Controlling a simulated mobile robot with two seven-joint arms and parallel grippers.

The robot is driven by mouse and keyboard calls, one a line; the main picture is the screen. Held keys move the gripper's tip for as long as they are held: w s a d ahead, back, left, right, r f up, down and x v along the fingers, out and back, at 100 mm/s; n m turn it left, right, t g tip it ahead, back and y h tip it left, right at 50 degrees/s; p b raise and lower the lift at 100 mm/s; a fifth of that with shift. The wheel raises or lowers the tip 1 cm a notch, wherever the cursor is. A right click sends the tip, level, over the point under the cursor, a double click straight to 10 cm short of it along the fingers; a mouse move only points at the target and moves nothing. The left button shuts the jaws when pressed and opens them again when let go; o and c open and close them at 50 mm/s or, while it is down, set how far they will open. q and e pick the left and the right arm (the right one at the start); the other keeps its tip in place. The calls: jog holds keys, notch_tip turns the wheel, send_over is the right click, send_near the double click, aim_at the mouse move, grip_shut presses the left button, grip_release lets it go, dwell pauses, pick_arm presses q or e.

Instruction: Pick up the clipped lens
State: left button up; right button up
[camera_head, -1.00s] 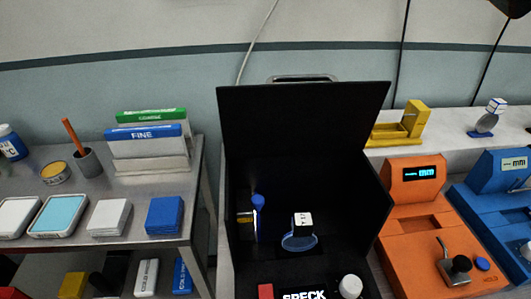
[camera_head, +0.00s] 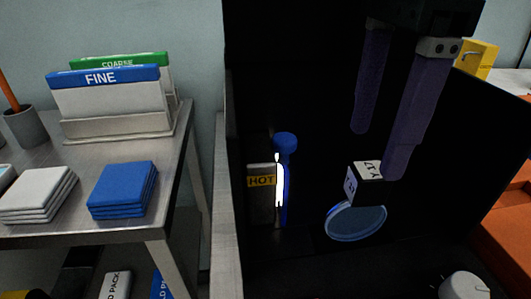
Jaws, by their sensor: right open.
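The clipped lens (camera_head: 356,222) is a round, bluish clear disc with a white cube-shaped clip (camera_head: 366,182) on top, marked with black letters. It stands inside the black box (camera_head: 300,100), right of the middle of the head view. My right gripper (camera_head: 377,155) reaches down from the top right with two long purple fingers. It is open, with nothing between the fingers. One fingertip overlaps the clip's right upper edge in the picture; whether it touches cannot be told. My left gripper is not in view.
A glowing white lamp (camera_head: 279,182) with a blue-topped post and a HOT label (camera_head: 261,182) stands left of the lens in the box. A pale knob (camera_head: 466,286) is at lower right. The steel table (camera_head: 120,231) at left holds cloth stacks and a FINE/COARSE rack (camera_head: 110,92).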

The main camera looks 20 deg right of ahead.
aim_at(361, 203)
jog(key=f, duration=0.9)
jog(key=shift+s+f, duration=0.25)
grip_shut()
